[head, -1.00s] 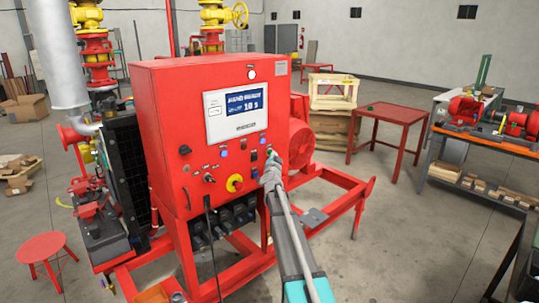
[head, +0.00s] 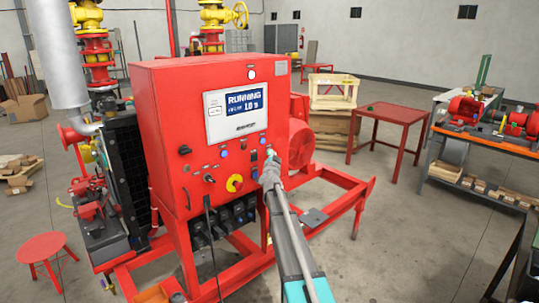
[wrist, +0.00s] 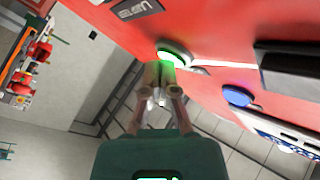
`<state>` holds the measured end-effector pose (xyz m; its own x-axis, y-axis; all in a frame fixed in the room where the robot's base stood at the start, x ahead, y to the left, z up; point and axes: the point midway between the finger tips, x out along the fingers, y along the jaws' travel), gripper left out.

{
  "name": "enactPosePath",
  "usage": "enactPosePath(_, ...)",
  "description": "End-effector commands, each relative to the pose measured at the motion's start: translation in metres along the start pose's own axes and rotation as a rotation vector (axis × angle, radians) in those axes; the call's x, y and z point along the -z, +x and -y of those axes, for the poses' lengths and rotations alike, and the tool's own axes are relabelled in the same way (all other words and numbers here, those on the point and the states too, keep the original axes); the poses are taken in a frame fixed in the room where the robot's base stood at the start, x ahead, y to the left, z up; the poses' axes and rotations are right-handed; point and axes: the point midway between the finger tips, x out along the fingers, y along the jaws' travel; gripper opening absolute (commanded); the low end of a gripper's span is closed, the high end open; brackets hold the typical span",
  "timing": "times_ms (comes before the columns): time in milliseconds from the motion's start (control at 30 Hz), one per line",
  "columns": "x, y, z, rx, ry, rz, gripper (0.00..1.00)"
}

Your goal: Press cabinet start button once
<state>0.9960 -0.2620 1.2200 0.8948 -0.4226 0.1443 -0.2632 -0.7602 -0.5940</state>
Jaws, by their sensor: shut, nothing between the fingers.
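The red cabinet (head: 165,110) stands left of centre in the head view. Its display (head: 244,101) reads "RUNNING" with "1.0 s" beneath. In the wrist view a green, lit button (wrist: 173,56) with a pale ring sits on the red panel. My gripper (wrist: 160,70) is shut and empty, its fingertips right at this button and tinted green. I cannot tell whether they touch it. In the head view my gripper (head: 271,160) is at the panel's lower right, and its tips and arm hide part of the panel there.
A yellow-ringed red knob (head: 235,183), small switches and a blue button (wrist: 237,96) are close by on the panel. A red frame (head: 335,175) extends to the right. A red table (head: 390,113) and a workbench (head: 480,135) stand farther right, with open floor between.

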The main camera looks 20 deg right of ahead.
Motion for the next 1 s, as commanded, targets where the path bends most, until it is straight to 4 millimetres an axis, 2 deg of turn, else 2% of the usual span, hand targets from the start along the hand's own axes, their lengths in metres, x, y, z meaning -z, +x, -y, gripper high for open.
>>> enactPosePath(533, -0.001, 0.001, 0.001, 0.001, 0.000, 0.001, 0.00)
enactPosePath(1000, 0.006, -0.010, -0.007, 0.001, 0.000, 0.001, 0.00)
